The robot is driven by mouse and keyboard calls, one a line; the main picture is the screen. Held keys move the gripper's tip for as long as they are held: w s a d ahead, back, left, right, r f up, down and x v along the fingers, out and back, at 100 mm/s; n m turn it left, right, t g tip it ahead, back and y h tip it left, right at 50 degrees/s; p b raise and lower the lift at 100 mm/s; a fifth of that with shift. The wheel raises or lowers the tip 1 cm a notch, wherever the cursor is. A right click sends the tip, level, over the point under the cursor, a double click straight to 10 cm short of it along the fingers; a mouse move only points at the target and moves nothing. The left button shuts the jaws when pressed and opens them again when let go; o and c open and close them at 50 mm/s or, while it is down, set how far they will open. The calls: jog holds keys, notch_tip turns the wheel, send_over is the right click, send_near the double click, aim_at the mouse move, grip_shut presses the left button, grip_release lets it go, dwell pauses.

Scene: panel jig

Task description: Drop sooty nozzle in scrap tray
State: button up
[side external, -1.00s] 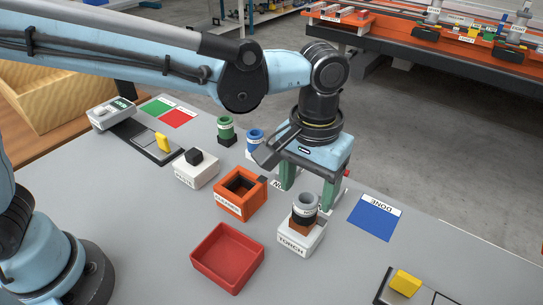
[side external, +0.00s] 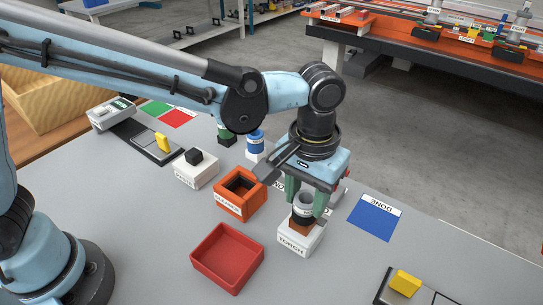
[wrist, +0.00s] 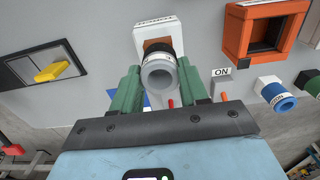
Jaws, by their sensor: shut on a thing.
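A grey ring-shaped nozzle (side external: 303,206) stands upright on a brown-orange piece on the white block labelled TORCH (side external: 296,240). My gripper (side external: 306,203) has come down over the torch, and its green fingers are shut on the nozzle from both sides. In the wrist view the nozzle (wrist: 157,80) sits between the fingers, with a dark band below its grey end. It is still at the torch; I cannot tell whether it is loose from it. The red scrap tray (side external: 228,258), open and empty, lies left and in front of the torch.
An orange square holder (side external: 240,205) and a white block with a black top (side external: 196,170) stand left of the torch. Green (side external: 226,131) and blue (side external: 255,146) nozzles stand behind. A blue DONE mat (side external: 374,218) lies right. The tabletop between torch and tray is clear.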

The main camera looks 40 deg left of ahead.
aim_at(306, 199)
jog(key=shift+c, duration=0.3)
jog(key=shift+r, duration=0.7)
jog(key=shift+r, duration=1.55)
